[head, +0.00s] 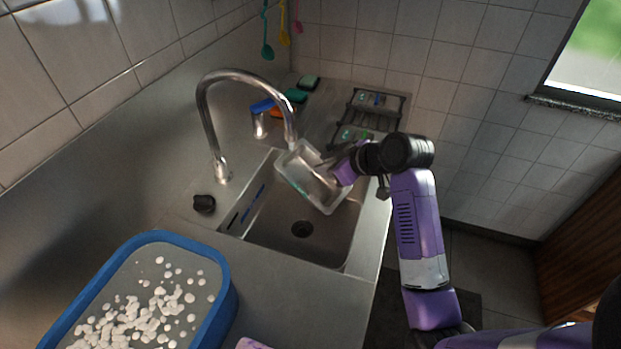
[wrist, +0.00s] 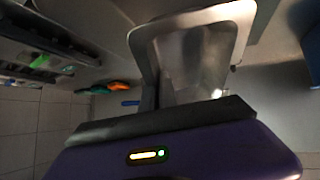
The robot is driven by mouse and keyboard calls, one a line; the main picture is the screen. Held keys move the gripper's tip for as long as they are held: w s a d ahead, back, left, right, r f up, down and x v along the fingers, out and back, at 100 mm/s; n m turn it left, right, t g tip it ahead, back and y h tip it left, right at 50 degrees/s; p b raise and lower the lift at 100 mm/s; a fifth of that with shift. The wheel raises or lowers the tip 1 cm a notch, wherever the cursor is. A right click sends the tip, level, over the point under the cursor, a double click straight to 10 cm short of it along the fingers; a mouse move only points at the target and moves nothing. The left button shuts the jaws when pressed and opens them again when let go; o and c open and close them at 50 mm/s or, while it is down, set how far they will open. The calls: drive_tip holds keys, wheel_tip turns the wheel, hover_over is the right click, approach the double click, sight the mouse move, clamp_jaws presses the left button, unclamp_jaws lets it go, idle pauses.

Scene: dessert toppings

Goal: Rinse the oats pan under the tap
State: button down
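A steel rectangular pan (head: 308,172) is held tilted over the sink (head: 262,238), under the mouth of the curved tap (head: 243,80). My gripper (head: 340,172) is at the pan's right side, and its dark finger edge covers the near part of the pan in the wrist view. The pan (wrist: 190,55) fills the upper middle of the wrist view, and its inside looks bare metal. I cannot make out a water stream. The tap's dark knob (head: 204,204) stands on the counter left of the sink. The fingertips' grip is partly hidden.
A blue-rimmed tray (head: 222,268) with white pieces stands on the counter at front left. Sponges (head: 296,95) and a blue-topped bottle (head: 261,122) stand behind the sink. A dark rack (head: 372,105) with small pans is at the back right. Utensils (head: 267,48) hang on the wall.

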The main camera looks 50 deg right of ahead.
sight(344, 196)
drive_tip(key=shift+s+a+p, duration=0.35)
drive_tip(key=shift+s+a, duration=0.05)
drive_tip(key=shift+s, duration=0.9)
drive_tip(key=shift+s+a+p, duration=0.35)
drive_tip(key=shift+s, duration=0.9)
drive_tip(key=shift+s+a+p, duration=0.35)
drive_tip(key=shift+s+a, duration=0.05)
drive_tip(key=shift+s, duration=0.9)
drive_tip(key=a+p+v, duration=0.1)
drive_tip(key=p+v, duration=0.3)
drive_tip(key=v, duration=0.2)
drive_tip(key=shift+s+r, duration=0.1)
